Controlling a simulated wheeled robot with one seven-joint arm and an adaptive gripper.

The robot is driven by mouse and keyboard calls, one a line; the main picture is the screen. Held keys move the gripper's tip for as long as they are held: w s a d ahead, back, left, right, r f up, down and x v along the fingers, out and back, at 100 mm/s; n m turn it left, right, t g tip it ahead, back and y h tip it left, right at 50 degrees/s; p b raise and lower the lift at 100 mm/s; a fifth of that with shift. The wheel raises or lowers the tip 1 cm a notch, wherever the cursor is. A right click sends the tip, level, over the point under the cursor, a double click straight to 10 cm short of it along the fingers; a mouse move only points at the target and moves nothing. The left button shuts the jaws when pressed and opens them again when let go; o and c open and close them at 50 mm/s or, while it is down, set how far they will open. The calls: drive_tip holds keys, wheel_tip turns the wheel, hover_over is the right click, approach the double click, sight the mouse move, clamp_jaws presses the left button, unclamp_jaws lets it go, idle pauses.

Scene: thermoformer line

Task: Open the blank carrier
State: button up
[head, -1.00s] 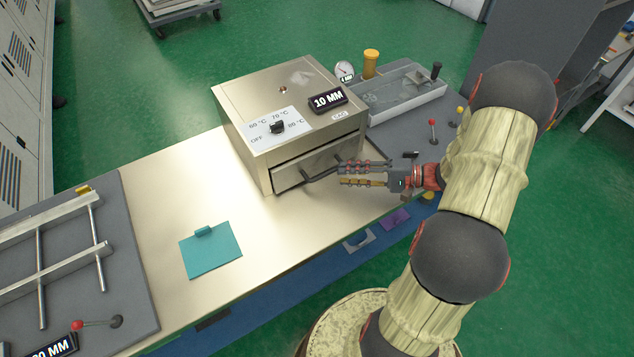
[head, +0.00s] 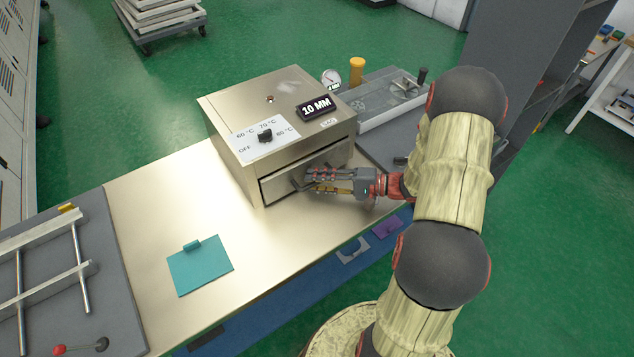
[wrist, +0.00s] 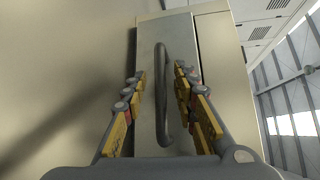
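The blank carrier appears to be the drawer-like front (head: 278,190) low in the metal oven box (head: 232,165). Its front panel (wrist: 150,70) also shows in the wrist view, with a dark bar handle (wrist: 160,85) across it. The panel looks closed or nearly so; I cannot tell if there is a small gap. My gripper (head: 312,180) is at the handle in the head view. In the wrist view my gripper (wrist: 162,92) has its fingers on both sides of the handle, apart from it, open and empty. In the head view the fingers hide part of the handle.
The oven stands on a metal bench (head: 150,200). A teal plate with a tab (head: 200,267) lies on the bench at the front left. A clear-covered tray unit (head: 385,105) and yellow-capped cylinder (head: 357,70) stand behind right. The bench between oven and teal plate is clear.

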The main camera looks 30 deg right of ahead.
drive_tip(key=shift+c, duration=0.5)
clamp_jaws()
idle(0.3)
